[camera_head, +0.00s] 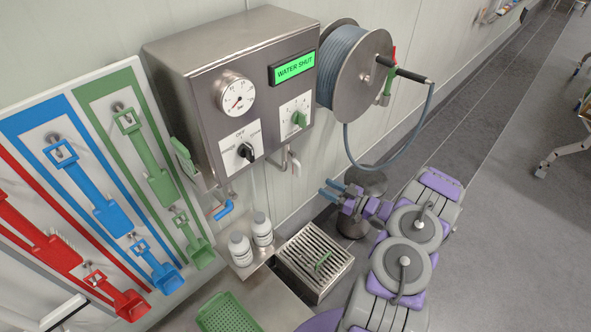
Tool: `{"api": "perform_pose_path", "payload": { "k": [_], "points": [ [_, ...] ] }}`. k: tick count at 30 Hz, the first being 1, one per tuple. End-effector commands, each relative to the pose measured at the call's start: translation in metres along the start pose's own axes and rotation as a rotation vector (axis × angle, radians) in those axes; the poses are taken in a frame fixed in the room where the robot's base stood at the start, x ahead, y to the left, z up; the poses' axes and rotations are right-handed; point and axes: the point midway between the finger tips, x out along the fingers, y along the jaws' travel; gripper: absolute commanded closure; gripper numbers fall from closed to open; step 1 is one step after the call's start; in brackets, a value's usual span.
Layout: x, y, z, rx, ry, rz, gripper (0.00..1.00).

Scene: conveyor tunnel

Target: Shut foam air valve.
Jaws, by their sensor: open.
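A steel control box (205,95) hangs on the wall with a round gauge (236,95) and a green display (294,67) reading "WATER SHUT". A black selector knob (246,152) and a green knob (299,119) sit on white plates on its front. A small valve with a blue handle (222,209) hangs under the box's left end. No readable label shows which part is the foam air valve. My gripper (331,190) is open and empty, its blue fingers pointing left. It is apart from the box, below and right of it.
A hose reel (355,75) with a hanging hose loop is right of the box. Two white bottles (251,238) stand on a steel ledge beside a slatted drain box (314,260). A tool board (98,180) with coloured brushes and scoops is left. Open floor (500,200) lies right.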

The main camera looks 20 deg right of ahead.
Motion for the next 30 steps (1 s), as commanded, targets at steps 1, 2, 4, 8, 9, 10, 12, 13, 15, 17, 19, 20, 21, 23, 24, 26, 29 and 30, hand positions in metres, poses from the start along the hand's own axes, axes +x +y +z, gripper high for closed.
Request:
{"api": "perform_pose_path", "payload": {
  "k": [1,2,4,8,9,10,12,13,15,17,19,20,21,23,24,26,29,30],
  "points": [
    [0.01,0.001,0.003,0.001,0.001,-0.005,0.58],
    [0.015,0.003,0.004,0.004,0.002,-0.004,0.58],
    [0.028,0.005,0.005,0.006,0.004,-0.004,0.58],
    [0.052,0.007,0.005,0.008,0.006,-0.003,0.58],
    [0.06,0.007,0.005,0.007,0.006,-0.003,0.58],
    [0.067,0.007,0.005,0.006,0.006,-0.003,0.58],
    [0.081,0.006,0.005,0.005,0.006,-0.003,0.58],
    [0.087,0.005,0.005,0.004,0.006,-0.003,0.58],
    [0.101,0.003,0.004,0.002,0.003,-0.003,0.58],
    [0.113,0.002,0.004,0.0,0.001,-0.003,0.58],
    [0.123,0.001,0.004,0.0,0.0,-0.002,0.58],
    [0.127,0.001,0.004,0.0,-0.001,-0.002,0.58],
    [0.131,0.002,0.003,0.0,0.0,-0.002,0.58],
    [0.136,0.003,0.003,0.0,0.001,-0.001,0.58],
    [0.138,0.005,0.003,0.001,0.002,0.0,0.58],
    [0.14,0.007,0.003,0.003,0.004,0.001,0.58],
    [0.141,0.008,0.003,0.005,0.005,0.002,0.58],
    [0.141,0.009,0.003,0.005,0.005,0.002,0.58]
  ]
}}
